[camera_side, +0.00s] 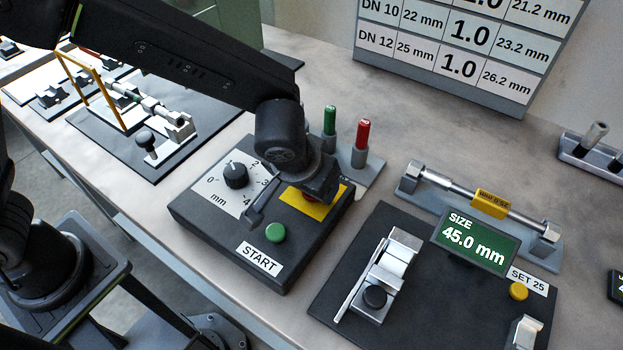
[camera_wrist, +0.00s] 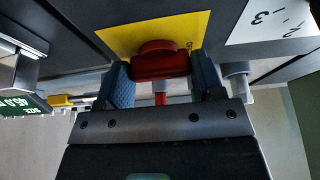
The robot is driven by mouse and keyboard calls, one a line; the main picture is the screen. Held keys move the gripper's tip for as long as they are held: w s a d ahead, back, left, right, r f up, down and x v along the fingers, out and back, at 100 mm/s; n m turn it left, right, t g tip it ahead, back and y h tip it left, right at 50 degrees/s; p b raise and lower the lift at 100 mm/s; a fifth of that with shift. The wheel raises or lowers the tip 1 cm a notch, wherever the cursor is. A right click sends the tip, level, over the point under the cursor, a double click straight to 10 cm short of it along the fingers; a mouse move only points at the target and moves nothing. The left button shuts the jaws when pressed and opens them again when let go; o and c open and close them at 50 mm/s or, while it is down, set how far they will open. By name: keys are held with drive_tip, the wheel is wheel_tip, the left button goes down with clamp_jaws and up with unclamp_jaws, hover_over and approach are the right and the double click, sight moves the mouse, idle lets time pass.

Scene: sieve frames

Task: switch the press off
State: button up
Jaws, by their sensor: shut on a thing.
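The press control box (camera_side: 215,215) lies on the bench. In the wrist view the red button (camera_wrist: 160,60) sits between the two blue-padded fingers of my gripper (camera_wrist: 160,75), over the yellow plate (camera_wrist: 116,38). In the side view my gripper (camera_side: 296,202) is down at the yellow plate and hides most of the red button. My gripper is shut on the red button.
Green (camera_side: 330,121) and red (camera_side: 362,134) upright pins stand in a holder behind the box. To the right is a gauge station with a SIZE 45.0 mm display (camera_side: 473,240) and a yellow SET 25 button (camera_side: 518,291). A size chart (camera_side: 450,50) stands at the back.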

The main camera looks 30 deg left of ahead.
drive_tip(key=o, duration=0.9)
drive_tip(key=v, duration=1.4)
drive_tip(key=shift+w, duration=0.1)
drive_tip(key=shift+t, duration=0.5)
drive_tip(key=s+a, duration=0.3)
drive_tip(key=a, duration=0.4)
drive_tip(key=s+a+r, duration=0.1)
drive_tip(key=s+a, duration=0.2)
drive_tip(key=a, duration=0.5)
drive_tip(key=s+a, duration=0.3)
drive_tip(key=a, duration=0.5)
drive_tip(key=shift+s+r, duration=0.2)
drive_tip(key=shift+s, duration=0.05)
